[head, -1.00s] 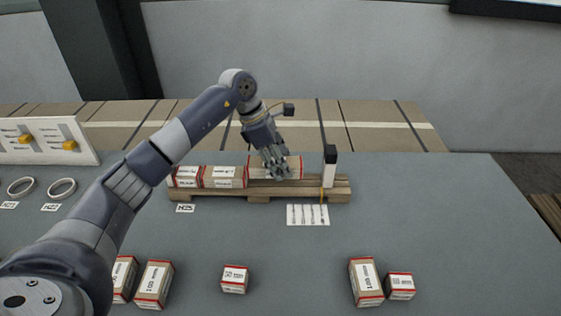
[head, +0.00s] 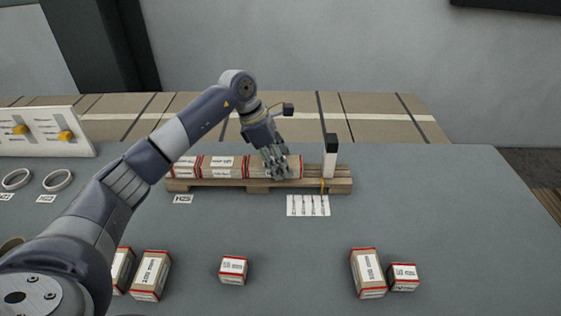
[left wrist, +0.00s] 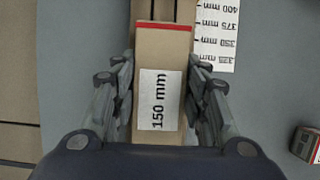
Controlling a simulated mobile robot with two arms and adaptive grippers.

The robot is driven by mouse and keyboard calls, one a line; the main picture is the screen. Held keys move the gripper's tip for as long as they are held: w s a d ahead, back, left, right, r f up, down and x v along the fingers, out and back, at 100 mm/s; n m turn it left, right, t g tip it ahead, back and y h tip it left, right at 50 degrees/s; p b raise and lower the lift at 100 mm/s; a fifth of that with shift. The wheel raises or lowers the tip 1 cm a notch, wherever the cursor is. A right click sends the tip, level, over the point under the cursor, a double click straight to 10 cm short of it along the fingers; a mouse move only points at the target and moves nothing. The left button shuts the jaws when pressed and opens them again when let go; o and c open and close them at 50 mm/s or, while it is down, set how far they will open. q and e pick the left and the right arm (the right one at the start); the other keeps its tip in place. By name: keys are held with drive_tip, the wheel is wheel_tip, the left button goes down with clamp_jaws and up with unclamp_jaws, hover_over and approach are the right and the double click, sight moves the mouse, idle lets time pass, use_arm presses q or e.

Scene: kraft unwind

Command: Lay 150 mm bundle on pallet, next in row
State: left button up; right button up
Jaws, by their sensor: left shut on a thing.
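My left gripper (head: 276,168) is shut on a brown, red-ended bundle (head: 257,166) at the pallet. In the left wrist view, fingers on both sides of the bundle (left wrist: 172,48) flank its label, which reads 150 mm. The wooden pallet (head: 342,186) stands on the grey table. Two labelled bundles, the left one (head: 184,168) and the middle one (head: 222,167), lie in a row on its left part. The held bundle is in line with them, beside the middle one, at about the same height. Whether it touches the pallet or its neighbour I cannot tell. My right gripper is not in view.
A white post with a black top (head: 331,158) stands at the pallet's right end. A printed scale sheet (head: 308,205) lies in front. Loose boxes, including a small one (head: 234,269) and a taller one (head: 368,272), stand near the front. The table's right side is clear.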

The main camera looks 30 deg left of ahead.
sight(262, 161)
use_arm(q)
drive_tip(key=shift+f, duration=0.1)
drive_tip(key=o, duration=1.2)
drive_tip(key=v, duration=1.2)
